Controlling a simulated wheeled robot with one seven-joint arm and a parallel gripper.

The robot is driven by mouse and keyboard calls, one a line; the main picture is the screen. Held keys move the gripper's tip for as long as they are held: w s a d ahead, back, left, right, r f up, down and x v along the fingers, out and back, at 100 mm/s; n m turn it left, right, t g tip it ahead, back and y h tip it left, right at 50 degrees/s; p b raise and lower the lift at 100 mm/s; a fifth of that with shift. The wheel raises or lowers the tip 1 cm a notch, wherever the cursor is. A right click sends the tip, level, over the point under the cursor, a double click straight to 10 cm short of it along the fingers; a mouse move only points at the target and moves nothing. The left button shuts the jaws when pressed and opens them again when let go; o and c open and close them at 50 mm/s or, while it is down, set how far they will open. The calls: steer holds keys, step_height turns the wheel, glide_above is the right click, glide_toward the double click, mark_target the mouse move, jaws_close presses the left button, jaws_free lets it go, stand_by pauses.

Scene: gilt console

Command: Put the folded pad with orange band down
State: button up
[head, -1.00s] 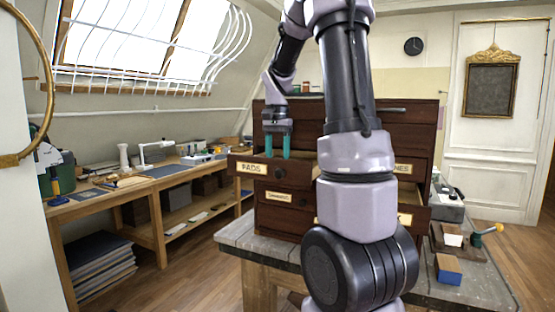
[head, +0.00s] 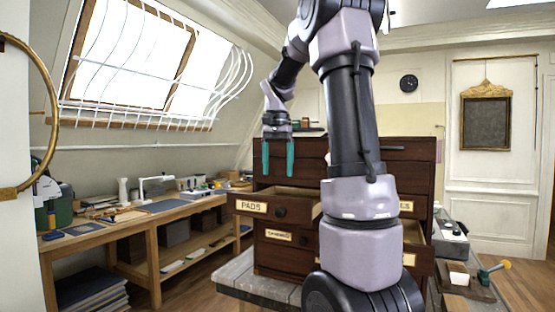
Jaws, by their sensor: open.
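My gripper (head: 278,176) has two teal fingers that hang down, spread apart, with nothing visible between them. It is above the open drawer labelled PADS (head: 252,207) at the upper left of the dark wooden cabinet (head: 300,150). The fingertips look just clear of the drawer's rim. I cannot make out the folded pad with the orange band in this view. The drawer's floor is mostly hidden behind its front and side.
Another labelled drawer (head: 280,236) sits below, and open drawers show at the right behind my arm. The cabinet stands on a grey-topped table (head: 255,287). A wooden block and a teal-handled tool (head: 492,271) lie at the right. A long workbench (head: 150,218) runs along the left wall.

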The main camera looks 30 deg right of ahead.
steer(key=s+a+f+n+t+y, duration=0.1)
steer(key=s+a+n+t, duration=0.2)
steer(key=s+a, duration=0.3)
steer(key=s+a+f+n+t+y, duration=0.1)
steer(key=s+a+n+t, duration=0.2)
steer(key=s+a, duration=0.4)
steer(key=s+t, duration=0.1)
steer(key=s, duration=0.5)
steer(key=shift+s, duration=0.15)
